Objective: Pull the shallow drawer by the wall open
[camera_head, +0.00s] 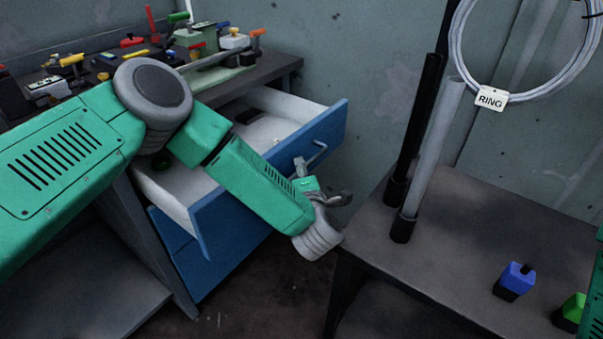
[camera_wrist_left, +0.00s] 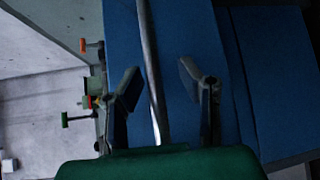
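The drawer (camera_head: 262,178) has a blue front and pale inner walls. It stands pulled out from the cabinet under the worktop, with a dark item inside. Its metal handle (camera_head: 316,156) sticks out from the front and shows as a long bar in the left wrist view (camera_wrist_left: 151,70). My left gripper (camera_head: 318,184) is at the handle. In the left wrist view its two fingers (camera_wrist_left: 158,90) stand apart on either side of the bar, with gaps visible. My arm covers part of the drawer front. My right gripper is not in view.
The worktop (camera_head: 270,70) above the drawer carries several tools and coloured parts. A grey table (camera_head: 450,235) at right holds a black post (camera_head: 418,125), a grey post (camera_head: 434,150) and a blue block (camera_head: 515,279). A white ring (camera_head: 460,45) with a RING tag hangs behind.

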